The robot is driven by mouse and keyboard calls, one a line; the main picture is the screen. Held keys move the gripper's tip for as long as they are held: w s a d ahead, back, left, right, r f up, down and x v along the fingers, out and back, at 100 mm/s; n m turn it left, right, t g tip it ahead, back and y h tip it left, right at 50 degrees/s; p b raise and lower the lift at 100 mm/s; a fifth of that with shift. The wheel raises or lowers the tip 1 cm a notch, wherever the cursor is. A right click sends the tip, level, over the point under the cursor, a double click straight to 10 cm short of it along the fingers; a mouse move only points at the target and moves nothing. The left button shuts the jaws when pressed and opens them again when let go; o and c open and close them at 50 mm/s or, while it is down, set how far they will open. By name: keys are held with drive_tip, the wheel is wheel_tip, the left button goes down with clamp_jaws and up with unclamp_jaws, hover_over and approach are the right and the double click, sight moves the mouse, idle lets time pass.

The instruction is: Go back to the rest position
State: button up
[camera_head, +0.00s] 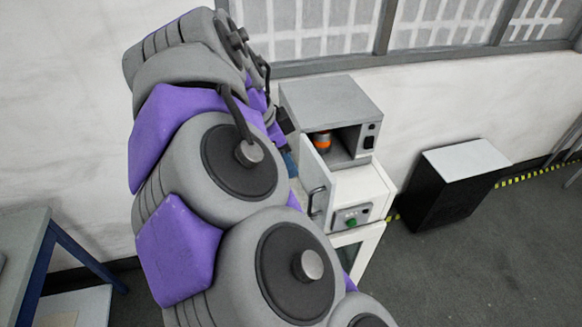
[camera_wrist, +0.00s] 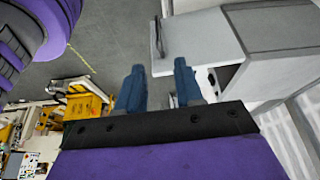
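My gripper (camera_wrist: 160,85) shows in the wrist view with its two blue fingers apart and nothing between them. In the head view my purple and grey arm rises in front of the camera and hides most of the gripper; only a bit of blue shows beside the grey oven-like box (camera_head: 328,97). That box stands on a white cabinet (camera_head: 362,190), and its front is open. A dark object with an orange band (camera_head: 322,143) stands inside it. In the wrist view, a grey-white boxy surface (camera_wrist: 270,28) lies right of the fingers.
A white door panel with a handle (camera_head: 316,190) stands open close to my arm. A black box with a pale top (camera_head: 455,185) stands on the right. A table with blue legs (camera_head: 22,250) is at the left. Grey floor (camera_head: 480,265) is clear at the front right.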

drive_tip(key=shift+a+r, duration=0.2)
drive_tip(key=shift+r, duration=0.4)
